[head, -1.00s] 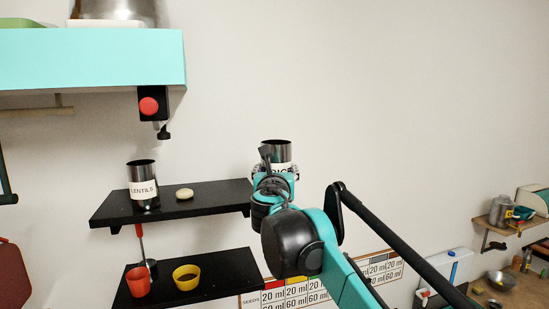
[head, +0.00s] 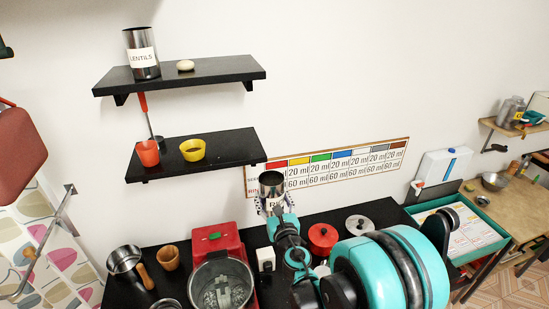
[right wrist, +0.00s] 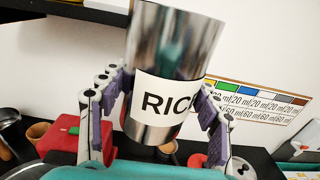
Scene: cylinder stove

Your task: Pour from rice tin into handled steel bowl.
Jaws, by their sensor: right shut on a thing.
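The rice tin (head: 271,184), a shiny steel cylinder with a white label, is held in my right gripper (head: 274,203) above the dark counter. In the right wrist view the tin (right wrist: 172,50) shows its label, partly reading "RIC", between the fingers of my right gripper (right wrist: 158,112), which is shut on it. The tin looks slightly tilted there; its contents are not visible. A steel bowl with a wooden handle (head: 124,259) stands at the counter's left, well to the left of the tin and apart from it. My left gripper is not in view.
A red appliance with a large steel bowl (head: 222,283) stands between the handled bowl and my right arm. Black shelves (head: 190,157) hold cups and a lentils tin (head: 142,55).

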